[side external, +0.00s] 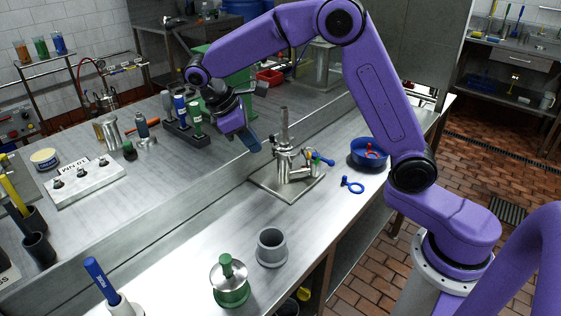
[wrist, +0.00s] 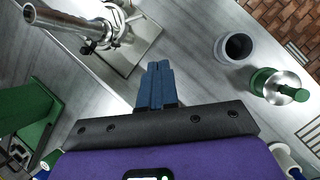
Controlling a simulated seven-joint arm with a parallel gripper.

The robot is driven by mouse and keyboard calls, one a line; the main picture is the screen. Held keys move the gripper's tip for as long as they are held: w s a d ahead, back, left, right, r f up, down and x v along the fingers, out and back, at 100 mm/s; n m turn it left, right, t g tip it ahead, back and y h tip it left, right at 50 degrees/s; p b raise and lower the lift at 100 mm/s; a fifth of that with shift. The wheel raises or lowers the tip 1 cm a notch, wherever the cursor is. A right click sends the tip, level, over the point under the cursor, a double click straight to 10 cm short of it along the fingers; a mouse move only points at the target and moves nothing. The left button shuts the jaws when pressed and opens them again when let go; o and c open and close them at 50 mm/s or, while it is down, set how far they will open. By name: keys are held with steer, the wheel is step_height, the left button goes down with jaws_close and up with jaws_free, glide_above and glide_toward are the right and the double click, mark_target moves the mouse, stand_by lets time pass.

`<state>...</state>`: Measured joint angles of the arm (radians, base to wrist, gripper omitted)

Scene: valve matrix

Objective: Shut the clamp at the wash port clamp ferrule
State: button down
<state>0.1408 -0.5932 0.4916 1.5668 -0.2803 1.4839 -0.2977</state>
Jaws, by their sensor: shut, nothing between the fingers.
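A steel valve fitting (side external: 290,160) with an upright pipe stands on a square metal plate (side external: 268,185) on the bench. A clamp band appears around the pipe joint, with a small dark fastener (wrist: 88,46) sticking out in the wrist view. I cannot tell whether the clamp is closed. The pipe (wrist: 50,20) also shows at the upper left of the wrist view. My gripper (side external: 254,146) is shut and empty, with its blue fingers together in the wrist view (wrist: 158,68). It is in the air left of the fitting, apart from it.
A blue ring-ended piece (side external: 352,185) and a blue bowl (side external: 369,154) with a red item lie right of the plate. A grey cup (side external: 271,248) and a green-based lidded piece (side external: 229,283) stand at the front. A dark rack (side external: 190,135) of bottles stands behind my gripper.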

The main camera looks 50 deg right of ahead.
steer(key=s+d+f+m+t+h, duration=0.2)
steer(key=d+f+m, duration=0.5)
steer(key=m, duration=1.1)
steer(key=shift+s+f+t, duration=0.3)
steer(key=shift+f+t, duration=0.1)
steer(key=shift+f, duration=0.3)
